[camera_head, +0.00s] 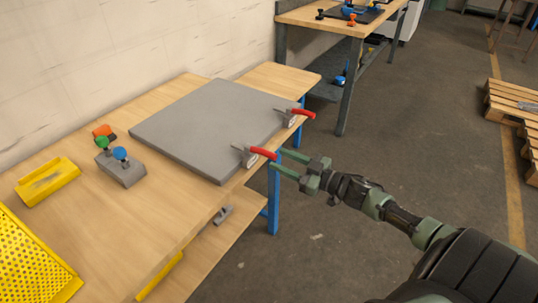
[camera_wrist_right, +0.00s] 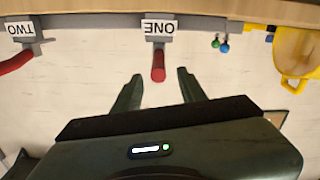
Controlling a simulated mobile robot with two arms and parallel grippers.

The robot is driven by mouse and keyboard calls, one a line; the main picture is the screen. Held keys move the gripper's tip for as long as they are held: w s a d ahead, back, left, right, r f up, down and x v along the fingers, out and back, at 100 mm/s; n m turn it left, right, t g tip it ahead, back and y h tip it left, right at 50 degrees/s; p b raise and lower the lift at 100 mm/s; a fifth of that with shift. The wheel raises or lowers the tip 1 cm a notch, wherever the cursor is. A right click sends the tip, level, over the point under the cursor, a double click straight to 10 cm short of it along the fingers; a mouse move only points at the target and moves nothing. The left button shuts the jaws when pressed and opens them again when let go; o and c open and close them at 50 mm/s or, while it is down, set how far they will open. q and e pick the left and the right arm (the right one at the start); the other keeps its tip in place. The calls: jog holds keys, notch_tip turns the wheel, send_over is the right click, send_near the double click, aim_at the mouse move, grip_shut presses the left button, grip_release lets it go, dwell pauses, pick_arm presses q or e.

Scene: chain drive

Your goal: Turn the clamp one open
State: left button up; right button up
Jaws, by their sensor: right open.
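Clamp one (camera_head: 246,156) sits at the front edge of the grey plate (camera_head: 196,112), with its red handle (camera_head: 263,153) sticking out past the edge. In the right wrist view, its handle (camera_wrist_right: 158,68) hangs below a label reading ONE (camera_wrist_right: 159,27), upside down. My right gripper (camera_head: 276,159) is open, its fingers pointing at clamp one. In the wrist view, the handle's end lies between the lines of the two fingertips (camera_wrist_right: 159,77); I cannot tell contact. Clamp two (camera_head: 293,117) is farther along the edge, its red handle also sticking outward. My left gripper is not in view.
A grey block with green and blue knobs (camera_head: 121,171), an orange part (camera_head: 104,132), a yellow bracket (camera_head: 48,181) and a yellow perforated tray (camera_head: 32,262) are on the wooden bench (camera_head: 150,232). Open floor lies right of the bench.

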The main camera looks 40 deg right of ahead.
aim_at(265, 152)
jog(key=shift+x, duration=2.65)
jog(key=shift+d, duration=0.15)
grip_shut()
